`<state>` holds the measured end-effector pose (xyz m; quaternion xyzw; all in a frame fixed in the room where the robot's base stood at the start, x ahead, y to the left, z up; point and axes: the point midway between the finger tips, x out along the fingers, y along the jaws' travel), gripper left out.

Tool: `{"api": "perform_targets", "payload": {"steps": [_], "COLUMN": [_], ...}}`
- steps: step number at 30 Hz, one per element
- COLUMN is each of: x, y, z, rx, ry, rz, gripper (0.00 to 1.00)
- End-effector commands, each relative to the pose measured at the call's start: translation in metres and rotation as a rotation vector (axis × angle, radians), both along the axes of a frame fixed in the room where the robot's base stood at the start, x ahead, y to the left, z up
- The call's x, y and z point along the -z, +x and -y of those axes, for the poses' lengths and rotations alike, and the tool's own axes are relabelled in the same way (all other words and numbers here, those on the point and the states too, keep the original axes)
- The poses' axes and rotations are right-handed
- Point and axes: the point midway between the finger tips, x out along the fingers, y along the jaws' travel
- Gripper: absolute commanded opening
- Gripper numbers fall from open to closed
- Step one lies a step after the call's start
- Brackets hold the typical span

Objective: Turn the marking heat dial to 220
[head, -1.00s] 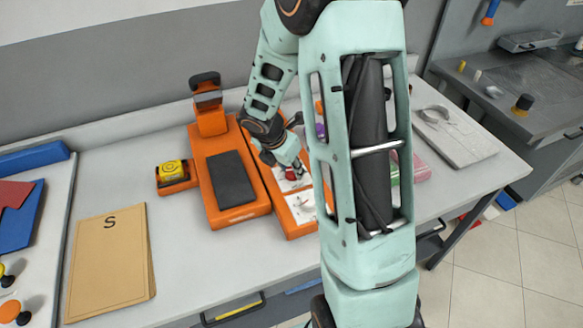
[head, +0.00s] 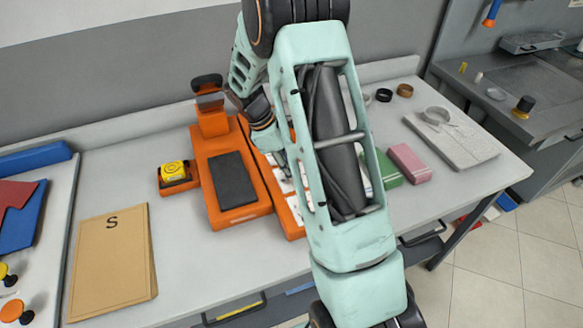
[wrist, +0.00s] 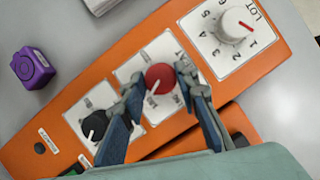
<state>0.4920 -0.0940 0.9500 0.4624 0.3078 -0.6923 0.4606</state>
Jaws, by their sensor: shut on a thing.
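My gripper (wrist: 157,80) is shut on the red dial (wrist: 161,76) in the wrist view, one finger on each side of it. The red dial sits in the middle white plate of an orange panel (wrist: 210,98); its white pointer line slants toward the lower left. The plate's numbers are mostly hidden by the fingers or too small to read, so I cannot tell the setting. A black dial (wrist: 94,126) is at the lower left and a white dial marked LOT (wrist: 238,23) at the upper right. In the head view my arm hides the dials.
A purple block (wrist: 32,68) lies beside the panel. In the head view, an orange device with a dark pad (head: 233,180) stands left of the panel. Green (head: 387,168) and pink (head: 409,163) blocks lie to the right. A tan folder marked S (head: 110,262) lies at the left.

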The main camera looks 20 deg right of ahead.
Motion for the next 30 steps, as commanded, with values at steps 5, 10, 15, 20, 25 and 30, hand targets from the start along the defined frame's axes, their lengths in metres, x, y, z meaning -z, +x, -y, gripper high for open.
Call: {"api": "perform_targets", "payload": {"steps": [5, 10, 15, 20, 25, 30], "x": [0.0006, 0.0006, 0.0006, 0.0005, 0.0008, 0.0007], "y": [0.0018, 0.0024, 0.0028, 0.0035, 0.0035, 0.0037], "z": [0.001, 0.0013, 0.0024, 0.0033, 0.0041, 0.0054], "rx": [0.169, 0.329, 0.491, 0.644, 0.806, 0.968], "ry": [0.0, 0.0, 0.0, 0.001, 0.0, 0.0], "rz": [0.001, 0.0, 0.0, 0.001, -0.001, 0.0], "gripper": [0.04, 0.04, 0.04, 0.04, 0.04, 0.04]}}
